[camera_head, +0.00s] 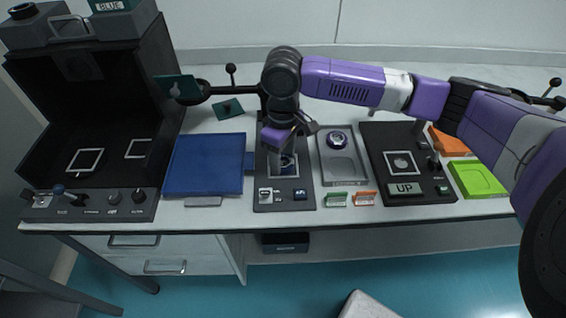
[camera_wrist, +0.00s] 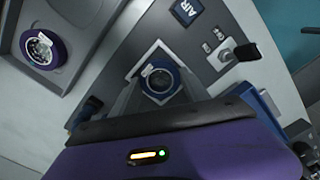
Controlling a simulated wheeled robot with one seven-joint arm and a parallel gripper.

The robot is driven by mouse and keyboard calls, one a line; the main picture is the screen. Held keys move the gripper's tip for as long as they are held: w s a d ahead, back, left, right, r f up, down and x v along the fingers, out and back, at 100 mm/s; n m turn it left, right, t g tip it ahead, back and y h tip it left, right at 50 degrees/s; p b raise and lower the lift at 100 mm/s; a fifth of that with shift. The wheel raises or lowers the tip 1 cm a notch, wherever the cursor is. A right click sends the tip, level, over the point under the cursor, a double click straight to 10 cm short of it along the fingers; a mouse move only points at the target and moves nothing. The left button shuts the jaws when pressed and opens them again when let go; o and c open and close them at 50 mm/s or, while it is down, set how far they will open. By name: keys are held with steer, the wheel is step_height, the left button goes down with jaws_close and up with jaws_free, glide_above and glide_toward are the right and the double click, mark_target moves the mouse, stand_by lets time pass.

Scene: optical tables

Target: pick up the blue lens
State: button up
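The blue lens (camera_wrist: 160,82) is a blue ring around clear glass. In the wrist view it lies on the dark AIR-labelled station, within a pale square outline. In the head view the lens (camera_head: 288,162) is partly covered by my gripper. My gripper (camera_head: 286,152) points down over this station, close above the lens. In the wrist view its grey fingers appear spread to either side of the lens, with no visible grip on it. Whether they touch its rim is hidden.
A purple-ringed lens (camera_head: 336,139) sits on the grey tray (camera_head: 343,171) just right. The UP station (camera_head: 403,189) stands further right, and a blue tray (camera_head: 207,165) lies left. A dark open cabinet (camera_head: 90,110) rises at the far left.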

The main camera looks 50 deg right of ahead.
steer(key=c, duration=0.8)
steer(key=shift+r, duration=0.1)
